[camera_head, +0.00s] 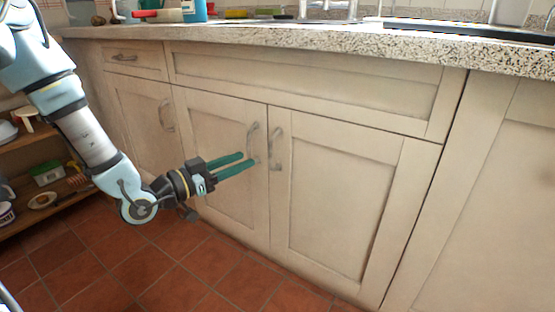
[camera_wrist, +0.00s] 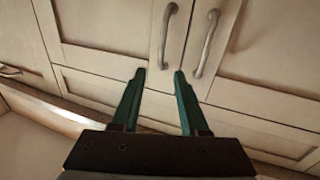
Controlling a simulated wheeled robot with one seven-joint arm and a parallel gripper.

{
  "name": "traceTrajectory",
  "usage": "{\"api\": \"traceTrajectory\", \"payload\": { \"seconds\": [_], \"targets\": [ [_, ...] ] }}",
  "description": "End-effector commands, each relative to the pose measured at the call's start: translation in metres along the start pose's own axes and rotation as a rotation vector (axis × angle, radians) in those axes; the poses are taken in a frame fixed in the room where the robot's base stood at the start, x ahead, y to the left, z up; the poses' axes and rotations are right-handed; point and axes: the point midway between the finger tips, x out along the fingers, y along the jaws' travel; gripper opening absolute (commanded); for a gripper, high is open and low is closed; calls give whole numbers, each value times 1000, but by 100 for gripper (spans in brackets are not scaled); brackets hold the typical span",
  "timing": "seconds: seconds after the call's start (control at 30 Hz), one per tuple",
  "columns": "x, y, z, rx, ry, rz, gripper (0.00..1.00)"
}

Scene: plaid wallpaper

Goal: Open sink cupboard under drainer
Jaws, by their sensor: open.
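Two pale panelled cupboard doors meet under a wide front panel below the counter. The left door (camera_head: 215,150) has a curved grey handle (camera_head: 251,140) near the seam, and the right door (camera_head: 335,195) has a matching handle (camera_head: 275,150). Both are shut. My gripper (camera_head: 248,157) is open and empty, its two green fingers pointing at the left door close to the lower part of its handle. In the wrist view, the fingertips (camera_wrist: 160,73) are apart, with the two handles (camera_wrist: 167,35) (camera_wrist: 207,43) beyond them. Contact with the door cannot be told.
A speckled countertop (camera_head: 300,44) runs above, with items and a tap along it. A drawer (camera_head: 125,58) and another handled door (camera_head: 140,115) are at the left. Open shelves (camera_head: 45,160) stand at far left. The tiled floor (camera_head: 190,270) before the doors is clear.

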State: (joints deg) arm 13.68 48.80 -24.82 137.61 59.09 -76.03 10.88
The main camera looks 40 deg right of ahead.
Motion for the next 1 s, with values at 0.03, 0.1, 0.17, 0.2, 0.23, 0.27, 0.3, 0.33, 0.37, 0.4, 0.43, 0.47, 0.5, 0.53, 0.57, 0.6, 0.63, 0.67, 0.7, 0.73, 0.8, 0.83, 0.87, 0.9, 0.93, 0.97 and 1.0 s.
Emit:
{"api": "traceTrajectory", "payload": {
  "seconds": [0.03,0.1,0.17,0.2,0.23,0.27,0.3,0.33,0.37,0.4,0.43,0.47,0.5,0.53,0.57,0.6,0.63,0.67,0.7,0.73,0.8,0.83,0.87,0.9,0.93,0.97,1.0],
  "targets": [
    [7,1,0,2,1,3,44],
    [19,1,0,1,-1,3,44],
    [30,1,0,2,0,3,44],
    [38,1,0,2,0,4,44],
    [44,1,1,2,-1,2,44],
    [50,1,0,2,-1,2,44],
    [57,1,1,2,-1,2,44],
    [62,0,1,2,-1,1,44],
    [67,0,1,2,-1,1,44],
    [73,1,1,1,-2,2,44],
    [78,0,1,1,-1,0,44],
    [81,0,1,1,-2,-1,44],
    [86,0,1,1,-3,0,44],
    [89,0,1,1,-3,0,44],
    [91,0,1,1,-3,0,44],
    [94,0,0,0,-3,-1,44],
    [96,0,0,0,-3,-1,44],
    [97,0,0,0,-3,-2,44],
    [98,0,0,0,-3,-2,44],
    [98,0,0,-1,-3,-2,44],
    [99,0,0,-1,-3,-2,44],
    [99,0,0,-1,-4,-2,44],
    [99,0,0,-1,-4,-2,44],
    [99,0,0,-1,-4,-2,44],
    [99,0,0,0,-4,-2,44],
    [99,0,0,0,-4,-2,44],
    [99,0,0,0,-4,-2,40]
  ]
}}
